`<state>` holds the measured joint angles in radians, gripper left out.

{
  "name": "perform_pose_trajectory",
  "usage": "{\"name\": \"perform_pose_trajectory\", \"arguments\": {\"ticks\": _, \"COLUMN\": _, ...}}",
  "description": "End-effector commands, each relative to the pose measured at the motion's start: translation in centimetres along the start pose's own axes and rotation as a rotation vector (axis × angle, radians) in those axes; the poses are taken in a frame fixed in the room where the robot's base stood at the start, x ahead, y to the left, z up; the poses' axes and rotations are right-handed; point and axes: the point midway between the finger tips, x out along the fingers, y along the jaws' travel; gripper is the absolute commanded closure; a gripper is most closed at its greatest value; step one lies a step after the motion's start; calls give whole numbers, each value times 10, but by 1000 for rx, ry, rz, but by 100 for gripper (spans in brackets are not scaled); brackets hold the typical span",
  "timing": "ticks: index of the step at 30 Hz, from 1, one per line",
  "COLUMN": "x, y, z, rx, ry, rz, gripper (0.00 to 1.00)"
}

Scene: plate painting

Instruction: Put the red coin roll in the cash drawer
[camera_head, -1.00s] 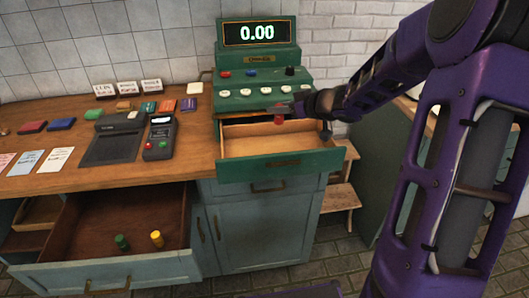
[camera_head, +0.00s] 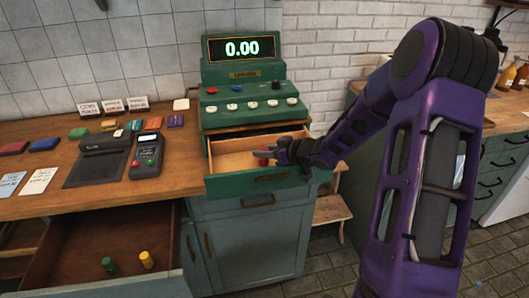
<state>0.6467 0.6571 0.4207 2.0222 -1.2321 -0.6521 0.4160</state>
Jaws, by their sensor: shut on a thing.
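The red coin roll (camera_head: 263,161) is a small red cylinder inside the opening of the cash drawer. My gripper (camera_head: 270,153) reaches in from the right and is shut on it; the fingers partly hide it. I cannot tell whether the roll touches the drawer floor. The cash drawer (camera_head: 228,164) is pulled out of the green cash register (camera_head: 244,104). It has a bare wooden inside and a green front, and its right part is hidden by my gripper and arm.
A lower wooden drawer (camera_head: 75,258) stands open at the left, with a green roll (camera_head: 108,265) and a yellow roll (camera_head: 146,260) in it. A card terminal (camera_head: 147,157) and several coloured blocks lie on the counter left of the register. A wooden step stool (camera_head: 331,208) stands right of the cabinet.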

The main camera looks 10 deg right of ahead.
Motion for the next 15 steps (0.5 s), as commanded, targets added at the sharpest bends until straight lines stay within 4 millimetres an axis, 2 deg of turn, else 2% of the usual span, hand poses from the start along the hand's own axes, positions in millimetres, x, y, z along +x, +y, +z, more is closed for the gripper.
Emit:
{"name": "perform_pose_trajectory", "arguments": {"ticks": 8, "x": 1, "y": 0, "z": 2, "rx": -1, "ry": 1, "rz": 0, "gripper": 100}}
{"name": "perform_pose_trajectory", "arguments": {"ticks": 9, "x": 1, "y": 0, "z": 2, "rx": -1, "ry": 1, "rz": 0, "gripper": 62}}
{"name": "perform_pose_trajectory", "arguments": {"ticks": 13, "x": 1, "y": 0, "z": 2, "rx": -1, "ry": 1, "rz": 0, "gripper": 39}}
{"name": "perform_pose_trajectory", "arguments": {"ticks": 15, "x": 1, "y": 0, "z": 2, "rx": -1, "ry": 1, "rz": 0, "gripper": 36}}
